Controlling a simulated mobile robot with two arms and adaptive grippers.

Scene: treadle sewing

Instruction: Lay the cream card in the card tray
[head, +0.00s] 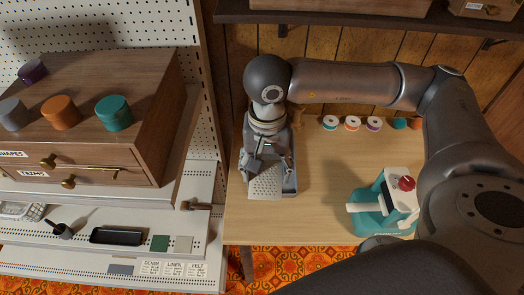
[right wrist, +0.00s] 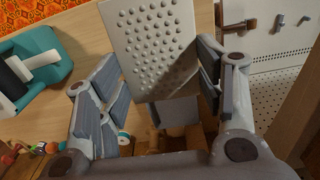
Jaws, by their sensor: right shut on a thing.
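The cream card (head: 266,182), pale and covered with rows of dots, hangs from my right gripper (head: 267,160) above the left part of the wooden table. In the right wrist view the card (right wrist: 152,45) lies between the two fingers of the right gripper (right wrist: 168,85), which is shut on it. A grey-blue tray (head: 291,184) shows beside and partly under the card. The card and gripper hide most of it, and I cannot tell whether the card touches it. My left gripper is not in view.
A teal device with a red knob (head: 406,184) stands right on the table (head: 320,215). Several thread spools (head: 352,123) line the back. Left are a wooden drawer cabinet (head: 100,120) and a white shelf with a black tray (head: 117,236) and swatches (head: 160,243). The table's middle is clear.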

